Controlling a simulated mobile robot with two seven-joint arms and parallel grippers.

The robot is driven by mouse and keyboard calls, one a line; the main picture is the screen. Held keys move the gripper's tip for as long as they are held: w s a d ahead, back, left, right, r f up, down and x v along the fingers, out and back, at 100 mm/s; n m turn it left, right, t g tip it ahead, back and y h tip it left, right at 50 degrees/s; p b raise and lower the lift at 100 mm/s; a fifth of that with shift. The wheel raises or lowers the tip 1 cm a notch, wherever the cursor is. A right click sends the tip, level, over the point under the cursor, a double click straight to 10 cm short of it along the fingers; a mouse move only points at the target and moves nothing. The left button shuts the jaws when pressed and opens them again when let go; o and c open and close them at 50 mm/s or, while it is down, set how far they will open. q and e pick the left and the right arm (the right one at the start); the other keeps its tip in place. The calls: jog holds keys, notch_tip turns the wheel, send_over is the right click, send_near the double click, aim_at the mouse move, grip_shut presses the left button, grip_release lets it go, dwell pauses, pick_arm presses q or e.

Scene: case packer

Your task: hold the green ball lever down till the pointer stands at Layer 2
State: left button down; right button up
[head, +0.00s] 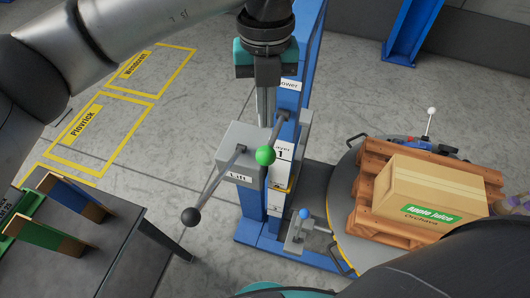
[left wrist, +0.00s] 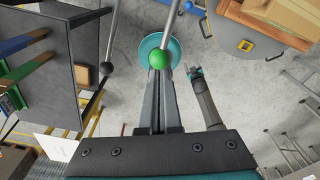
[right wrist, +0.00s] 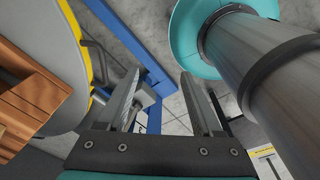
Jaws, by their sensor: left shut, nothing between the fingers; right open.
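The green ball (head: 265,156) sits on a lever rod at the front of the blue post, beside the grey box marked Lift (head: 240,178). My left gripper (head: 265,118) comes down from above, shut and empty, its tips near the rod just above the ball. In the left wrist view the ball (left wrist: 159,60) shows right at the fingertips; I cannot tell if they touch. A white plate (head: 282,153) on the post reads Layer 1, partly covered; I cannot make out a pointer. My right gripper (right wrist: 160,85) is open and empty in the right wrist view.
A black ball lever (head: 190,217) sticks out from the Lift box. A blue ball lever (head: 304,214) stands low by the post. A pallet (head: 371,185) with an Apple Juice carton (head: 430,192) is at the right. A dark table (head: 100,235) is at the left.

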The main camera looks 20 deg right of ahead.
aim_at(265, 147)
pick_arm(q)
jog(key=f+b, duration=0.1)
jog(key=f, duration=0.1)
jog(key=f+b, duration=0.2)
jog(key=f, duration=0.1)
jog(key=shift+s+a+f, duration=0.15)
jog(key=shift+s+f, duration=0.15)
jog(key=shift+f, duration=0.55)
pick_arm(e)
jog(key=f, duration=0.1)
jog(key=a+f, duration=0.1)
jog(key=f, duration=0.1)
jog(key=shift+a+f, duration=0.2)
jog(key=shift+a, duration=0.1)
jog(key=shift+d, duration=0.15)
